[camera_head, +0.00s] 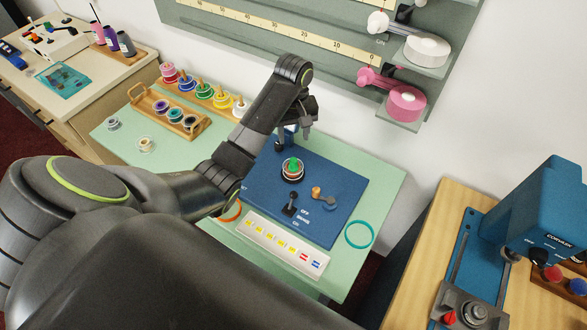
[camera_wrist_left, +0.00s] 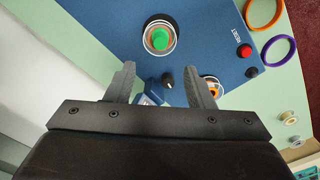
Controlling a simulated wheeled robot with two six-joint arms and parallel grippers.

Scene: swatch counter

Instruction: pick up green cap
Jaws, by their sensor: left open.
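The green cap (camera_head: 293,163) is small and round and sits upright on top of a round post or holder on the blue panel (camera_head: 260,178). It also shows in the left wrist view (camera_wrist_left: 160,39), ringed by white and dark circles, beyond the fingertips. My left gripper (camera_head: 294,134) is over the back part of the panel, behind the cap in the head view. In the wrist view its two fingers (camera_wrist_left: 160,80) are apart with nothing between them that they grip. My right gripper is not in view.
A black switch (camera_head: 290,203) and an orange-tipped lever (camera_head: 317,192) stand on the panel near the cap. A white label strip (camera_head: 283,243) and a teal ring (camera_head: 359,235) lie in front.

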